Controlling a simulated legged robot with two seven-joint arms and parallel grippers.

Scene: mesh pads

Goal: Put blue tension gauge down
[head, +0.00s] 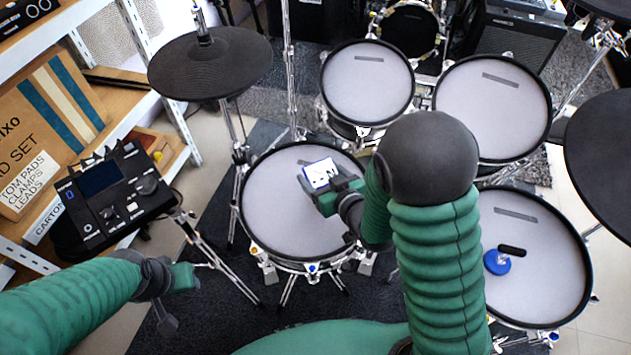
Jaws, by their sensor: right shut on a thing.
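My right gripper (336,190) is over the middle drum pad (278,222), shut on a small boxy gauge (319,173) with a white face, dark marks and blue edges. I take this for the blue tension gauge. It is tilted toward the camera; the fingers hide its lower part, and I cannot tell whether it touches the pad. A blue disc with a black bar (497,262) lies on the right drum pad (540,285). My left gripper (182,283) is at the lower left, away from the drums; its finger opening cannot be made out.
A black drum module (112,200) stands on its mount at the left, close to my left arm. A black cymbal pad (210,64) is above it. Two more drum pads (368,84) (492,105) are behind. Shelves with boxes (50,125) line the left side.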

